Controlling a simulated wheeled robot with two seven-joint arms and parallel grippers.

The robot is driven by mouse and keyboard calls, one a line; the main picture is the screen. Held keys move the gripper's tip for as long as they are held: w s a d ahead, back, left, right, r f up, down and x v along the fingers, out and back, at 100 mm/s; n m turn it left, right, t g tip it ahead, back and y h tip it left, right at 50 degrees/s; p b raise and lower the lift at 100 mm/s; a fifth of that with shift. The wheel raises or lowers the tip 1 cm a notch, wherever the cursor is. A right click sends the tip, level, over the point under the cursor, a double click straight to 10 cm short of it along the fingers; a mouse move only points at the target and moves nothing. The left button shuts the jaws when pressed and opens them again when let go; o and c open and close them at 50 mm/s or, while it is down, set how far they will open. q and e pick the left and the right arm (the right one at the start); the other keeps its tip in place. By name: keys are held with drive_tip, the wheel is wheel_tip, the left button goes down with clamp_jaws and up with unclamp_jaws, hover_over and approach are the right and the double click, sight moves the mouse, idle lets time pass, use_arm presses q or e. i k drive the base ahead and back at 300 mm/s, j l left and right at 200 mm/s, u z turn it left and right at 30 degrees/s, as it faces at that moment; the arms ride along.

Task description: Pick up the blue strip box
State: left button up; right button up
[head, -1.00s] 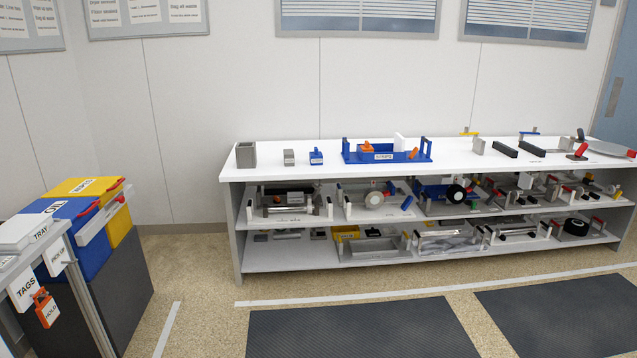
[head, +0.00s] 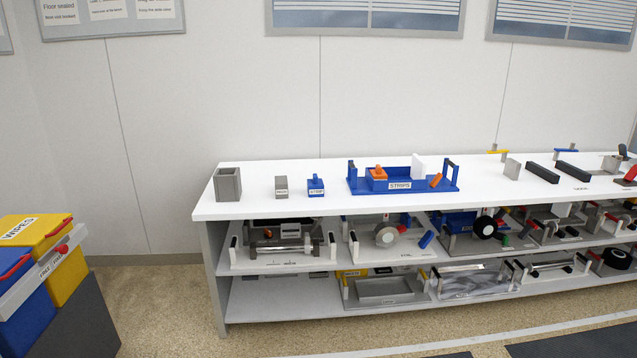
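A long blue box (head: 425,186) labelled STRIPS sits on the white top of the bench, right of the middle of the head view. It has upright handles with dark tops at both ends. An orange piece (head: 379,172) and a white block (head: 418,167) show at it, and a tilted orange piece (head: 435,180) at its right front. A much smaller blue block (head: 316,188) with a knob and a label too small to read stands to its left, apart from it. Neither of my grippers is in view.
The bench (head: 245,207) has two lower shelves full of trays and tools. A grey open holder (head: 228,186) and a small grey block (head: 281,188) stand on its left end, black bars (head: 543,172) on its right. A yellow WIPES bin (head: 35,236) stands at left. Floor between is clear.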

sight(316, 186)
drive_tip(key=i, duration=3.2)
drive_tip(key=z, duration=0.35)
